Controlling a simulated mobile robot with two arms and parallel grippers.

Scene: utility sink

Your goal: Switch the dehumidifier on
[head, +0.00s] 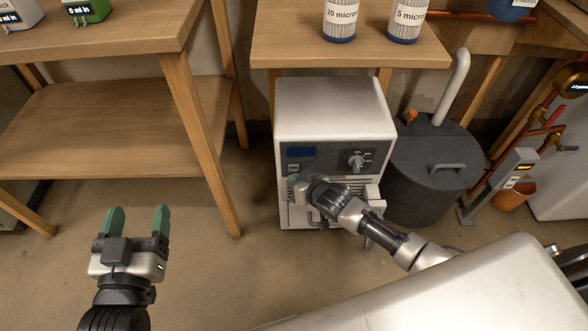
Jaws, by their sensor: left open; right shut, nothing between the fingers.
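The dehumidifier (330,107) is a white box on the floor, partly under a wooden table. Its dark front panel has a blank blue display (301,152), a small button (293,168) below it and a round knob (356,161) at the right. My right gripper (294,179) is shut and empty at the front of the dehumidifier, just below the small button. I cannot tell whether its tips touch the front. My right wrist hides part of the lower grille and drawer. My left gripper (138,219) is open and empty over the floor at the left.
A wooden shelf table (100,125) stands at the left. Another table (290,40) behind carries two filter cartridges (340,20) (408,20). A dark lidded tank (430,165) stands right of the dehumidifier, with an orange bucket (513,196) farther right. Floor at the left front is clear.

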